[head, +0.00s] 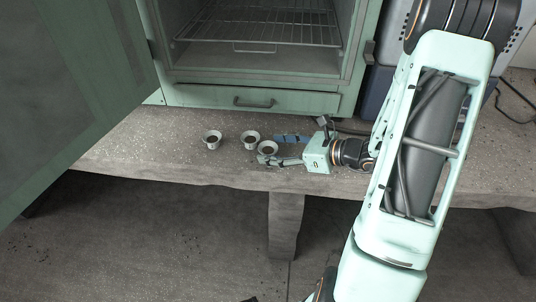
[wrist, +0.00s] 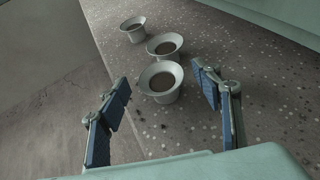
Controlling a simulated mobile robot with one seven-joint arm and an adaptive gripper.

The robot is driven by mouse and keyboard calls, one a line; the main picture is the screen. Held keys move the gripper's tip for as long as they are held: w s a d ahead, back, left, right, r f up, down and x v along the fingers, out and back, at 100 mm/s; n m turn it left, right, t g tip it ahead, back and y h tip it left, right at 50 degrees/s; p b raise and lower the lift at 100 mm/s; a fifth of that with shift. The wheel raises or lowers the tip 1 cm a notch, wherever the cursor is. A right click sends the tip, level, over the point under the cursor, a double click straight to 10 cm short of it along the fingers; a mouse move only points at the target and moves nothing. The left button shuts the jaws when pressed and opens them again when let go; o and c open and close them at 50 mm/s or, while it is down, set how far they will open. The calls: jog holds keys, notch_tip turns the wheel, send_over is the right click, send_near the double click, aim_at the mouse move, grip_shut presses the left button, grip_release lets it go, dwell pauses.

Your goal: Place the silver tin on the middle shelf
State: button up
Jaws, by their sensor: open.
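Three small silver tins with flared rims and dark contents stand upright on the bench: a left tin (head: 212,139), a middle tin (head: 250,140) and a right tin (head: 267,148). In the wrist view they run from the far tin (wrist: 133,29) through the middle one (wrist: 165,46) to the near one (wrist: 161,81). My gripper (head: 274,150) is open, low over the bench, with its fingertips to either side of the near, right tin. I cannot tell whether they touch it. A wire shelf (head: 262,22) shows inside the green cabinet; which level it is cannot be told.
The cabinet (head: 262,78) stands behind the tins, with a handled drawer front below its opening. Its open door (head: 80,90) reaches forward over the bench at left. The concrete bench (head: 150,140) ends just in front of the tins. Cables (head: 515,110) lie at right.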

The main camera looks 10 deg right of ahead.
jog(key=shift+w+a+f, duration=0.15)
jog(key=shift+w+a, duration=0.05)
jog(key=shift+w, duration=0.05)
jog(key=shift+c, duration=0.2)
jog(key=c, duration=1.3)
